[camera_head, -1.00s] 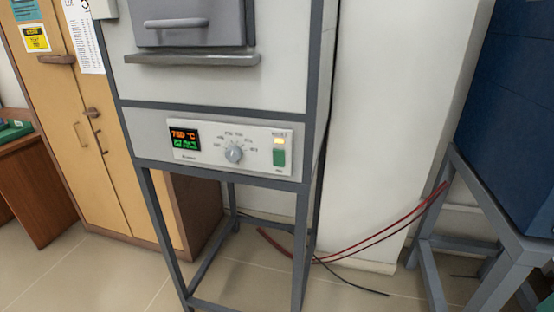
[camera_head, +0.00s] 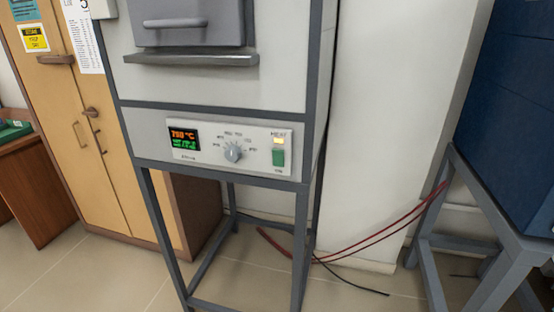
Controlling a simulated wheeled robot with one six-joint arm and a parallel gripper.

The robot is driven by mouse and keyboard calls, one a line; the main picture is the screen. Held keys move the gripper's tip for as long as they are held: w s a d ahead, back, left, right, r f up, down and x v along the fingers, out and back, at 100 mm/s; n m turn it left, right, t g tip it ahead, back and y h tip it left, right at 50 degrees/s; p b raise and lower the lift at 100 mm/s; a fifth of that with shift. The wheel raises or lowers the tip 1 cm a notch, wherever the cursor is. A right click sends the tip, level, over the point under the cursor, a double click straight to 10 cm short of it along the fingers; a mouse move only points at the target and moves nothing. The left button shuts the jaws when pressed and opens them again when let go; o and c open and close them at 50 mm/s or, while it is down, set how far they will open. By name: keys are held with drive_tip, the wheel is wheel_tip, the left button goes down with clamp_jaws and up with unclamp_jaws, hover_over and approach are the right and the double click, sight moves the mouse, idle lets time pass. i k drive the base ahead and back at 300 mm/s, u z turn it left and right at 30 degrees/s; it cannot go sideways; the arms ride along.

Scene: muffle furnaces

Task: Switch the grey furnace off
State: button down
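The grey furnace (camera_head: 292,70) stands on a grey metal frame in the middle of the head view. Its door (camera_head: 190,24) with a bar handle is at the top and looks shut. Its control panel (camera_head: 230,166) has a lit display (camera_head: 185,139) with an orange upper line reading about 750 °C and a green lower line. A grey round dial (camera_head: 233,152) sits mid-panel. At the panel's right, a small yellow-lit lamp (camera_head: 279,141) is above a green rocker switch (camera_head: 278,158). My gripper is not in view.
A blue furnace (camera_head: 510,120) on a grey stand (camera_head: 450,210) is at the right. Red and black cables (camera_head: 350,245) run across the floor between the stands. A wooden cabinet (camera_head: 120,150) is at the left, with a brown desk (camera_head: 35,190) beyond. Floor in front is clear.

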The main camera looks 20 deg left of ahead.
sight(278, 155)
drive_tip(key=k, duration=1.35)
drive_tip(key=u, duration=0.85)
drive_tip(key=i, duration=1.2)
drive_tip(key=z, duration=0.25)
